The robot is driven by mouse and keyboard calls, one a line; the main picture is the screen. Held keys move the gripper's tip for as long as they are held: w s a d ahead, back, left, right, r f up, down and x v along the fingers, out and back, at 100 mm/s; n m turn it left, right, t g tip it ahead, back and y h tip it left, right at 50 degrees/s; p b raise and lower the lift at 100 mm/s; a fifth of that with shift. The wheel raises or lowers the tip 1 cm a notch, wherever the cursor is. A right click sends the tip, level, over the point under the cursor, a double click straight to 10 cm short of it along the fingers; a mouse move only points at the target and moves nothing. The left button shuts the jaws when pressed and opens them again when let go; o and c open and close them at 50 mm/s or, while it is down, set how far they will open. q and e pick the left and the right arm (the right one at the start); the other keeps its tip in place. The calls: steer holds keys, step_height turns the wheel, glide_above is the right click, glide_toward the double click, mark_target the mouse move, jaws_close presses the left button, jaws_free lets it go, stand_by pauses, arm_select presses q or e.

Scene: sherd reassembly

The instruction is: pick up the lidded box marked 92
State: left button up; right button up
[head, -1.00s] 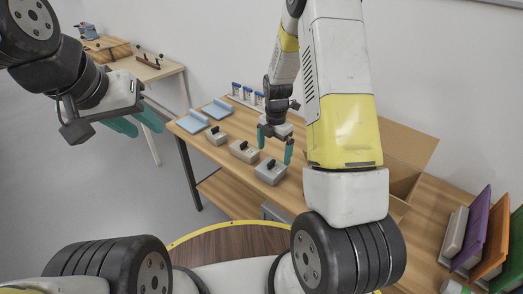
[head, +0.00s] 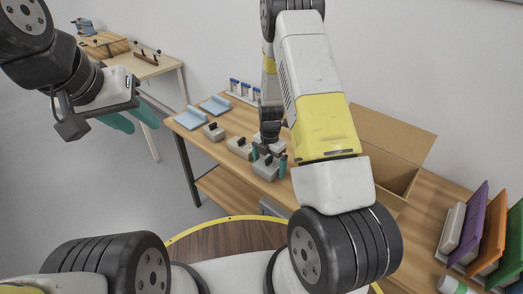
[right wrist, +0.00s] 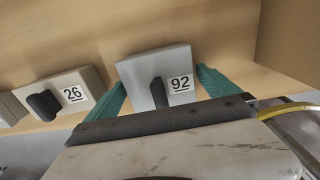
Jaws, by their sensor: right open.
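The lidded box marked 92 (right wrist: 144,68) is grey with a black handle on its lid; in the head view the same box (head: 264,172) stands nearest the table's front edge, at the right end of a row. My right gripper (right wrist: 160,88) is open, with its green fingers on either side of the box marked 92. In the head view my right gripper (head: 269,163) is over that box and partly covers it. Whether the fingers touch the box I cannot tell. My left gripper (head: 132,120) is raised at the left, away from the table, and appears open and empty.
A box marked 26 (right wrist: 70,93) stands to the left of box 92, with another small box (head: 213,132) further left. Blue holders (head: 192,118) lie at the table's left. An open cardboard box (head: 385,150) stands to the right, near colored panels (head: 474,230).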

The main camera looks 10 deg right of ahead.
steer(key=c, duration=1.4)
